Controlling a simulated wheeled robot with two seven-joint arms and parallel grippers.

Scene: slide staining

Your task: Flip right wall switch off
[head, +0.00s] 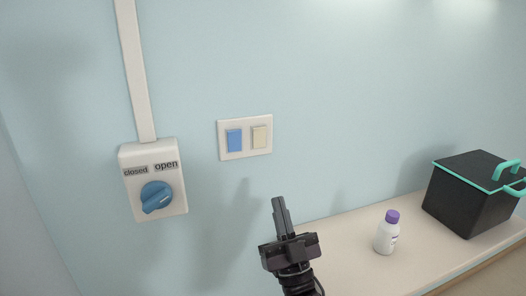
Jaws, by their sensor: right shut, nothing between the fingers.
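A white wall plate (245,154) holds two rocker switches. The left rocker (234,140) is blue and the right rocker (260,137) is cream. I cannot tell which way either rocker is tilted. My right gripper (279,203) points up from the bottom of the head view, below and slightly right of the plate. Its fingers are together, with nothing between them, and appear apart from the switches. My left gripper is not in view.
A white box with a blue knob (157,196), labelled "closed" and "open", is on the wall at left, under a vertical conduit (135,75). A white bottle with a purple cap (387,234) and a black box with teal handles (470,200) stand on the counter (350,255).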

